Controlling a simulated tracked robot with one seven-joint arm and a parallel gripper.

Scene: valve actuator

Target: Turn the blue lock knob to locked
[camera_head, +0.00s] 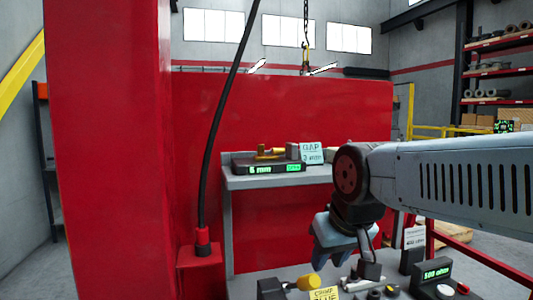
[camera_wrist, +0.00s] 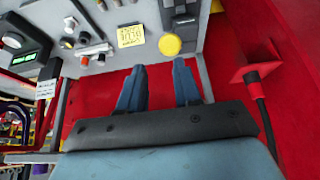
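My gripper (camera_head: 345,240) hangs over the panel in the head view, pointing down. In the wrist view its two blue-grey fingers (camera_wrist: 159,66) are apart with nothing between them. A grey panel (camera_wrist: 112,60) carries several small controls beyond the fingertips. A round yellow knob (camera_wrist: 170,44) sits just past the right finger, apart from it; it also shows in the head view (camera_head: 308,283). I cannot clearly make out the blue lock knob; the small controls (camera_wrist: 70,30) at the panel's upper left are too small to tell apart.
A yellow label (camera_wrist: 130,36) stands beside the yellow knob. A "500 ohm" display (camera_head: 436,273) and a red button (camera_head: 463,288) are at the right. A grey shelf (camera_head: 250,183) holds a gap gauge. A black cable (camera_head: 212,150) hangs at a red wall.

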